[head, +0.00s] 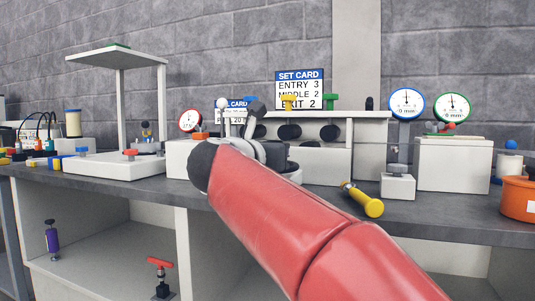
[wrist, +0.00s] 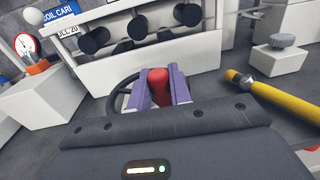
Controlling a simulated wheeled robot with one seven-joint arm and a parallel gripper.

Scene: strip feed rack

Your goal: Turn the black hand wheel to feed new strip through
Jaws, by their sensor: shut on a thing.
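The black hand wheel (wrist: 122,94) shows in the wrist view as a curved dark rim just left of my fingers, low in front of the white rack. Its red knob (wrist: 159,84) stands between the two purple fingers of my gripper (wrist: 163,88), which is shut on it. Most of the wheel is hidden behind the gripper. In the head view my red arm covers the wheel and the fingers. The white rack (head: 325,166) carries several black rollers (head: 289,132), also seen in the wrist view (wrist: 141,27). I cannot make out the strip.
A yellow-handled tool (head: 362,199) lies on the bench right of my arm. A small white block (head: 397,187) stands beyond it, and an orange pot (head: 517,198) sits at the far right. A white box (wrist: 52,96) with a red dial is left of the wheel.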

